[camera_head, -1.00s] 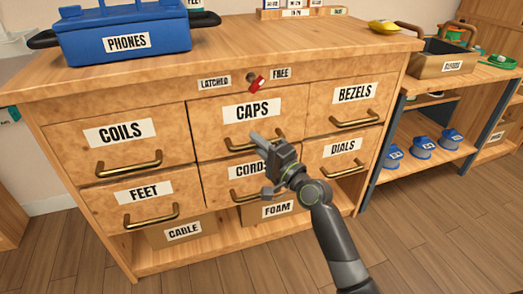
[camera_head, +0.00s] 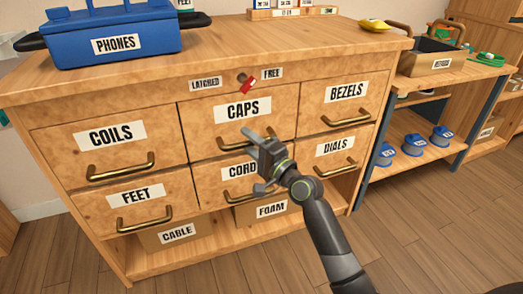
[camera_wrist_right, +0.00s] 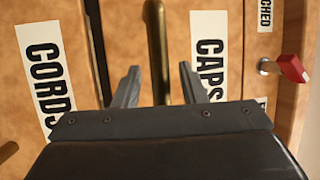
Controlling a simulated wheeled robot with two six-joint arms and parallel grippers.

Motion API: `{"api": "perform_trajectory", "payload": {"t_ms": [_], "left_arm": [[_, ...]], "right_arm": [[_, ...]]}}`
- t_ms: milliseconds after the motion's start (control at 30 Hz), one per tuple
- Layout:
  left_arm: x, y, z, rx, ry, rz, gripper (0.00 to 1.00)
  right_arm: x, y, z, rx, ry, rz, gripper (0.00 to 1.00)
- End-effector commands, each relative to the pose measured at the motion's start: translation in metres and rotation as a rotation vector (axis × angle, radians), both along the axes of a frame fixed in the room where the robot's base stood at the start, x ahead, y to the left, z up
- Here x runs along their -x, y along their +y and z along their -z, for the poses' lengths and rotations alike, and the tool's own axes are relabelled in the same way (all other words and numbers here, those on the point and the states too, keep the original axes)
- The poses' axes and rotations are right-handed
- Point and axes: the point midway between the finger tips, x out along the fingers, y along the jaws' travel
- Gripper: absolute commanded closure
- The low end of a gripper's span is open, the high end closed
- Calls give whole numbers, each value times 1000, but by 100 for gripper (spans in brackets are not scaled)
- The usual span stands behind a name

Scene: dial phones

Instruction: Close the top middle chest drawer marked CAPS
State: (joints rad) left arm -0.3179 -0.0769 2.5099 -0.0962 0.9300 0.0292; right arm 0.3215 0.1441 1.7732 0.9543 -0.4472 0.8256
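The CAPS drawer (camera_head: 205,112) is the top middle one of the chest. Its front looks about level with its neighbours in the head view; I cannot tell whether it stands out slightly. Its brass bar handle (camera_head: 226,143) is partly hidden by my right gripper (camera_head: 254,160), which is in front of the CAPS and CORDS drawers. In the right wrist view, the open right gripper (camera_wrist_right: 159,84) has its fingers on either side of the CAPS handle (camera_wrist_right: 157,45). Contact cannot be told. My left gripper is out of view.
A red latch lever (camera_head: 249,86) sits above CAPS, between the LATCHED and FREE labels. The COILS drawer (camera_head: 65,160) and BEZELS drawer (camera_head: 315,120) flank it; the CORDS drawer (camera_head: 215,190) is below. A blue PHONES bin (camera_head: 145,38) stands on the chest. Floor in front is clear.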

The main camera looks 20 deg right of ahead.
Motion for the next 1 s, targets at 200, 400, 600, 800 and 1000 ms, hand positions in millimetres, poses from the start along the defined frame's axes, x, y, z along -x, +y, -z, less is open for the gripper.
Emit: {"api": "perform_trajectory", "payload": {"t_ms": [200,400,600,800,1000], "left_arm": [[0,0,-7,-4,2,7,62],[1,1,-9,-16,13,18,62],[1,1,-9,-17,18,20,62],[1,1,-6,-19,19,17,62],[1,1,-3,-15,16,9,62]], "right_arm": [[24,-12,4,3,3,2,62],[62,-29,13,3,3,3,62],[100,-47,20,3,3,1,62],[132,-62,27,3,3,1,62],[149,-70,30,3,0,1,62]]}}
